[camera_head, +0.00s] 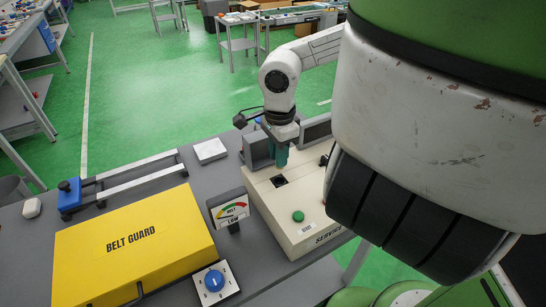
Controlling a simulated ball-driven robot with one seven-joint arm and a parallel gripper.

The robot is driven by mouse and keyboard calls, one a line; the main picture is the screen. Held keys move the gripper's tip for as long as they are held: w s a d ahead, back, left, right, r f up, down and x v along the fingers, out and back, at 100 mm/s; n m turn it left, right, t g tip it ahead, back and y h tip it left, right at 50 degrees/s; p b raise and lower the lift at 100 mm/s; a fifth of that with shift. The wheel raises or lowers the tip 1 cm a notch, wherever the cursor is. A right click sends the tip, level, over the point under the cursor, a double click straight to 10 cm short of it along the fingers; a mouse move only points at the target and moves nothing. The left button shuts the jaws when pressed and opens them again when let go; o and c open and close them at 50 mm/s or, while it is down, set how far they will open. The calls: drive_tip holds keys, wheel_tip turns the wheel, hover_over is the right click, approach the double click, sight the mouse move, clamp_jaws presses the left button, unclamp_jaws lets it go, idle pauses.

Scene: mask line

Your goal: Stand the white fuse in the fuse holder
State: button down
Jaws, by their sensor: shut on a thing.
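My gripper (281,157) is at the end of my white arm, pointing down above the beige service box (297,241). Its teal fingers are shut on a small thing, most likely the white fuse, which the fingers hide. A dark square socket (281,181), apparently the fuse holder, is in the top of the box, just below and in front of the fingertips. I cannot tell whether the held thing touches the socket.
A green button (298,216) is on the service box. A belt gauge (230,209) stands close to its left. A yellow belt guard (133,250), a blue knob (214,281) and a white block (209,151) are further left. My large arm link blocks the right side.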

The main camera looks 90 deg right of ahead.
drive_tip(key=shift+f+b, duration=1.9)
drive_tip(key=shift+f, duration=1.1)
drive_tip(key=shift+f+b, duration=0.65)
drive_tip(key=shift+b, duration=0.25)
drive_tip(key=c, duration=1.3)
unclamp_jaws()
drive_tip(key=shift+o, duration=0.2)
drive_tip(key=shift+r, duration=0.15)
drive_tip(key=shift+r+p, duration=3.85)
drive_tip(key=shift+r, duration=1.6)
drive_tip(key=shift+f, duration=0.1)
